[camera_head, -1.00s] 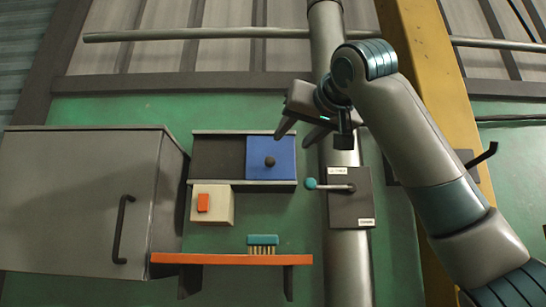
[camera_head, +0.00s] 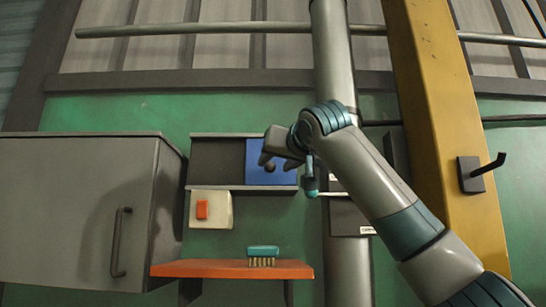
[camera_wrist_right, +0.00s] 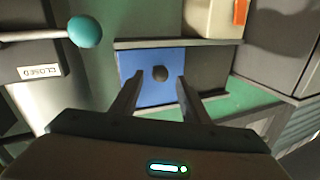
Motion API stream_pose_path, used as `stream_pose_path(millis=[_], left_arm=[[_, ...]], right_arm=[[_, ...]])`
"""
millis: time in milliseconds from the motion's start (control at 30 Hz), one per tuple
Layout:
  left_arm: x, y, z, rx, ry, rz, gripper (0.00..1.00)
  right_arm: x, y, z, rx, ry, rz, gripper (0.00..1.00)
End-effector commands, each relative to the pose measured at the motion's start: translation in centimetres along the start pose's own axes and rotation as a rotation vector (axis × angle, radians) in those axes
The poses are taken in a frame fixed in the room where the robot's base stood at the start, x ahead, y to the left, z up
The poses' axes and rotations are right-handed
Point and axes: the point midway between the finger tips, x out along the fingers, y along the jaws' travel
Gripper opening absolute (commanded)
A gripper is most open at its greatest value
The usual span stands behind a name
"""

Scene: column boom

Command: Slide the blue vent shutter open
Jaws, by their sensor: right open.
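The blue vent shutter (camera_head: 258,175) is a flat panel at the right end of its two rails, with a dark panel area (camera_head: 215,160) to its left. It also shows in the wrist view (camera_wrist_right: 134,75), with a dark round knob (camera_wrist_right: 160,73) on its face. My right gripper (camera_head: 277,163) is in front of the shutter in the head view and covers part of it. In the wrist view my right gripper (camera_wrist_right: 160,77) is open, its fingers apart with the knob seen between their tips. I cannot tell the remaining gap to the knob. My left gripper is not in view.
A white box with an orange switch (camera_head: 202,210) sits below the rails. A brush (camera_head: 263,252) lies on an orange shelf (camera_head: 200,269). A grey cabinet (camera_head: 75,210) is at left. A lever with a teal ball (camera_wrist_right: 85,31) is close beside the shutter. A hook (camera_head: 482,172) is at right.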

Motion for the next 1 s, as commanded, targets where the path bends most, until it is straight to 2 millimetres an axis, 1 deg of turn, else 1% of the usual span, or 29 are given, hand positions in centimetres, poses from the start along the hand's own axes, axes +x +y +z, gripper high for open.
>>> stream_pose_path(millis=[33, 100, 233, 367, 633, 667, 700, 767, 800, 1000], left_arm=[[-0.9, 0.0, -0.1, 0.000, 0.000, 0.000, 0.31], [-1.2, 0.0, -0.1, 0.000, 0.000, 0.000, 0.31], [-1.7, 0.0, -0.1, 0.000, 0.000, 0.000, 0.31], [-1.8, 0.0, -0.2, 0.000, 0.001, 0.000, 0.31], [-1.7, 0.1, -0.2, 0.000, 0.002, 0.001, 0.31], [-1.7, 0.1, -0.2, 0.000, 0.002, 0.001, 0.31], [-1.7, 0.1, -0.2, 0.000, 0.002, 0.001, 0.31], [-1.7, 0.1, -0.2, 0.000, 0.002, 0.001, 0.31], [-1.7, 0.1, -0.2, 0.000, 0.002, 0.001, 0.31], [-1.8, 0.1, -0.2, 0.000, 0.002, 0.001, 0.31]], right_arm=[[0.8, -0.1, -0.3, 0.000, -0.003, 0.001, 0.42], [1.6, -0.1, -0.2, 0.000, -0.002, 0.000, 0.42], [2.6, -0.1, -0.1, 0.000, -0.001, 0.000, 0.42], [3.0, 0.0, 0.0, 0.000, -0.001, 0.000, 0.42], [3.0, 0.0, 0.1, 0.000, 0.000, 0.000, 0.42], [3.0, 0.0, 0.1, 0.000, 0.000, 0.000, 0.34], [3.0, 0.0, 0.1, 0.000, 0.000, 0.000, 0.25], [3.0, 0.0, 0.1, 0.000, 0.000, 0.000, 0.11], [3.0, 0.0, 0.1, 0.000, 0.000, 0.000, 0.01], [3.0, -0.2, 0.1, -0.001, 0.000, -0.001, 0.00]])
